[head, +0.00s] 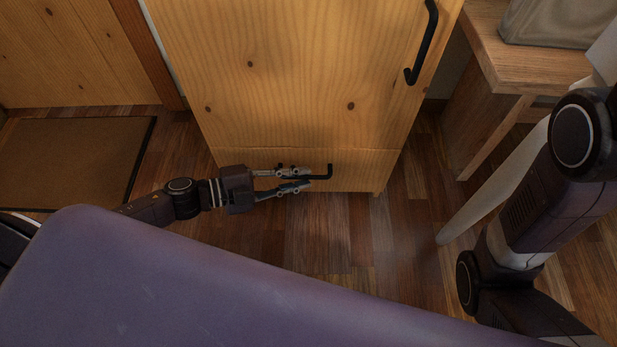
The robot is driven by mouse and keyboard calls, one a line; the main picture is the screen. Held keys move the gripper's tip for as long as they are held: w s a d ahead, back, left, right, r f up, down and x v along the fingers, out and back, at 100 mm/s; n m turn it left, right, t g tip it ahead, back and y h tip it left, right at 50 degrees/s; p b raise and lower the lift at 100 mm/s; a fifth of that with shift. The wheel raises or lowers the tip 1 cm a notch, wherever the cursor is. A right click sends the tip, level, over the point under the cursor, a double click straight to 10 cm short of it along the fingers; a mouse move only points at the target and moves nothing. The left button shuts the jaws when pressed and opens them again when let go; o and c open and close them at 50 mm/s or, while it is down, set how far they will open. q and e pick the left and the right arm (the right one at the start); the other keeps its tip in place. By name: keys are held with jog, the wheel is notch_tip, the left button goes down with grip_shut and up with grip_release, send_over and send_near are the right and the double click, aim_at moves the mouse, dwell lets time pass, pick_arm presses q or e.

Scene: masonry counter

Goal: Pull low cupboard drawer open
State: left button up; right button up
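The low drawer (355,170) is the bottom front panel of the light wood cupboard (300,80). Its front looks flush with the panel above. A black bar handle (328,173) is on it. My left gripper (308,179) is at this handle, coming from the left, one finger above and one below the bar. The fingers partly hide the handle. I cannot tell whether they press on the bar or stand loosely around it. My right gripper is out of view; only part of my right arm shows at the right.
A taller black handle (424,45) is on the door above. A wooden bench (500,60) stands right of the cupboard. A brown mat (70,160) lies at the left. The wood floor (320,235) in front of the drawer is clear.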

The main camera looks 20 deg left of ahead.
aim_at(333, 169)
pick_arm(q)
jog(key=shift+b+x, duration=0.35)
jog(key=shift+x, duration=1)
jog(key=shift+c, duration=0.5)
grip_shut()
